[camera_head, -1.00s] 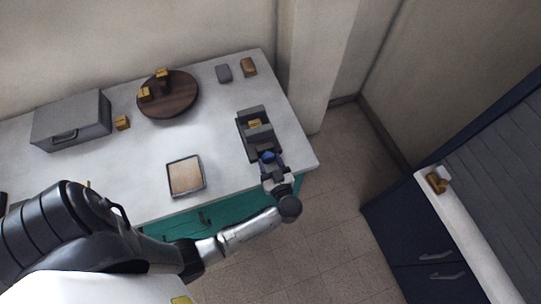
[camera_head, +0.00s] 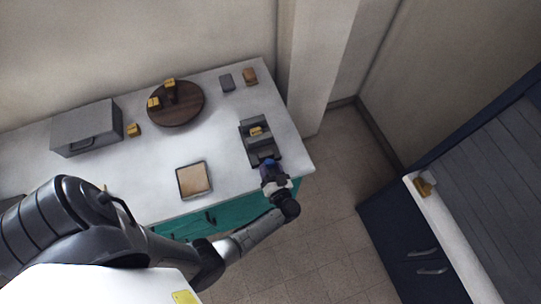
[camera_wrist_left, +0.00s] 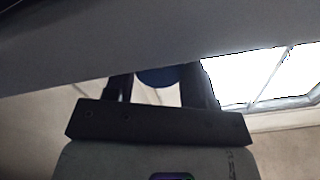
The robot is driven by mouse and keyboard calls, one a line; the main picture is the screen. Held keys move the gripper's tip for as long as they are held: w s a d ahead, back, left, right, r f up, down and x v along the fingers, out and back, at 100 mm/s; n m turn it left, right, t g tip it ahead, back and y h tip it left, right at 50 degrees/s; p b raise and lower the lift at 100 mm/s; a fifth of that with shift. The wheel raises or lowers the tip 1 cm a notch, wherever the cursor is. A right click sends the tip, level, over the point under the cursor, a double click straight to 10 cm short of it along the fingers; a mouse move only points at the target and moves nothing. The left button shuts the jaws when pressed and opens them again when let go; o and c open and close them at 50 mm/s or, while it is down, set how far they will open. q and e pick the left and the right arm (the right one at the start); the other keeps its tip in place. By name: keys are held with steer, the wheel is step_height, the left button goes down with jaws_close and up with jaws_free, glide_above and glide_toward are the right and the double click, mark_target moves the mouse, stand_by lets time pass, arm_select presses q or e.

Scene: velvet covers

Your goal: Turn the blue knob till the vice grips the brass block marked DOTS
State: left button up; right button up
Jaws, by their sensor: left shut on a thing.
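The grey vice (camera_head: 262,153) stands near the right end of the white table. A small brass block (camera_head: 256,131) sits in it; its marking is too small to read, and I cannot tell whether the jaws touch it. The blue knob (camera_head: 268,162) is at the vice's near end, partly hidden by my left gripper (camera_head: 271,169). In the left wrist view the dark blue knob (camera_wrist_left: 157,77) shows between the two fingers of my left gripper (camera_wrist_left: 159,88), which is shut on it. My right gripper is not in view.
A dark round turntable (camera_head: 184,112) carries brass blocks. A grey box (camera_head: 86,128), another brass block (camera_head: 133,130) and a shallow tray (camera_head: 194,180) share the table (camera_head: 225,140). Two small blocks lie at the back right. A wall pillar (camera_head: 308,70) rises beside the table's right end.

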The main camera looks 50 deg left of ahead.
arm_select(q)
steer(key=shift+f, duration=0.1)
steer(key=o, duration=0.9)
